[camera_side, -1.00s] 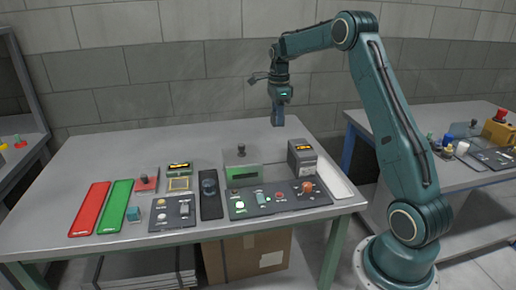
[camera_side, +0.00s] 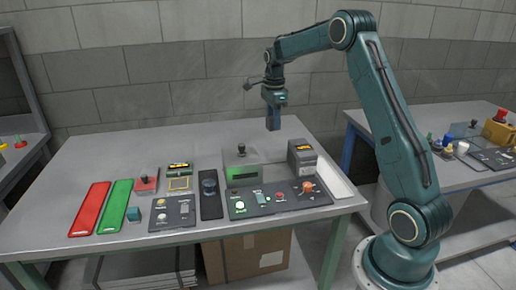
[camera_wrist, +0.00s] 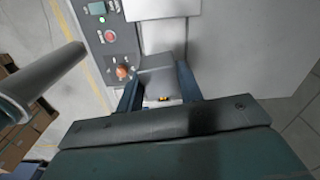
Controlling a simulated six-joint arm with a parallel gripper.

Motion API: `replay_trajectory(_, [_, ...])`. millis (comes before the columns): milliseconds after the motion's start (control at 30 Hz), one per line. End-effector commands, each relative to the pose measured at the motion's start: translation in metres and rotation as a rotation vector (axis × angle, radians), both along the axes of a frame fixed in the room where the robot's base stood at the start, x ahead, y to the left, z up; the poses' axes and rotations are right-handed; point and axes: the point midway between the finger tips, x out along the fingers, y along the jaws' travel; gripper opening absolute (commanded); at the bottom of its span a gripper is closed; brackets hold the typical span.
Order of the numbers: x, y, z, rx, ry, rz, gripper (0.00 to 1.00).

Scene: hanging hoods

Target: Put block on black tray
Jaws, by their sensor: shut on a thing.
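A small teal block (camera_side: 134,214) sits on the table near the front edge, beside the green tray. In the wrist view, the fingers of my gripper (camera_wrist: 158,72) stand apart, with a grey box showing beyond the gap. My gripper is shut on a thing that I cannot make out.
Red (camera_side: 89,209) and green (camera_side: 115,207) trays lie at the left. A panel with an orange knob (camera_side: 307,187) and the grey box (camera_side: 302,160) with a yellow display stand at the right. The back of the table is clear.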

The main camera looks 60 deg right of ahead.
Motion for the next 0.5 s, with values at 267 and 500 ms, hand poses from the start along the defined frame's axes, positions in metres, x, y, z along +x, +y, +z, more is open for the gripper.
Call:
replay_trajectory(267, [0.009,0.047,-0.024,0.0,0.0,0.34,0.0])
replay_trajectory(500, [0.012,0.094,-0.047,0.0,-0.001,0.683,0.0])
